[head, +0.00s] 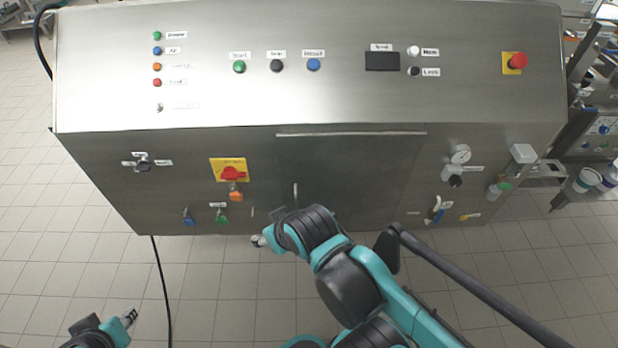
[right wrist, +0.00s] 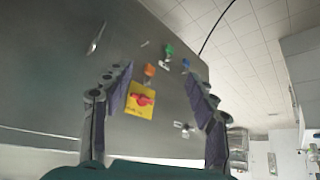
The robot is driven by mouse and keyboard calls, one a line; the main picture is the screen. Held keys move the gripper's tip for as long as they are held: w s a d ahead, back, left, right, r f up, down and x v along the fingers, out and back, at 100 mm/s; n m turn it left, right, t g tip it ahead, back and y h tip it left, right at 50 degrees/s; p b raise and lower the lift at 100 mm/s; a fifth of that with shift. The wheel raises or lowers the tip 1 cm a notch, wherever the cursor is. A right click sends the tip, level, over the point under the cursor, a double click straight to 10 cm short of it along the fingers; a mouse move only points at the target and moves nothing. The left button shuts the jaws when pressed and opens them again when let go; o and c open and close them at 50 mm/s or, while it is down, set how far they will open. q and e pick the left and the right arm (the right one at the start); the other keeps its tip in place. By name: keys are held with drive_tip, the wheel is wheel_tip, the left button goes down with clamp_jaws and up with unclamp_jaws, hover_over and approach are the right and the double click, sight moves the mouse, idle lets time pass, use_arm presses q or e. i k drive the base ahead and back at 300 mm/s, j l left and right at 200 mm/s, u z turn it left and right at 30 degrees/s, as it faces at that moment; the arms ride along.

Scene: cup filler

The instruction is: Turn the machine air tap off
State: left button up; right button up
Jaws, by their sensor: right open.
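A small tap with a pale lever (head: 436,207) sits low on the right of the steel machine's front, under a round gauge (head: 460,154); it looks like the air tap. Its label is too small to read surely. My right gripper (head: 260,241) is in front of the machine's lower middle, well left of the tap. In the right wrist view its fingers (right wrist: 160,98) are spread and empty, with the red switch on its yellow plate (right wrist: 140,99) seen between them. My left gripper (head: 130,317) is at the lower left, away from the machine; its jaws are unclear.
The machine front (head: 350,180) also carries the red rotary switch (head: 232,173), an orange part (head: 236,192), and green (head: 222,216) and blue (head: 188,217) fittings. An emergency stop (head: 516,61) is at the top right. A cable (head: 162,290) hangs to the floor at left.

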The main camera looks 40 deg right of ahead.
sight(439, 216)
drive_tip(key=z, duration=2.4)
drive_tip(key=l, duration=0.25)
drive_tip(key=i+u, duration=0.05)
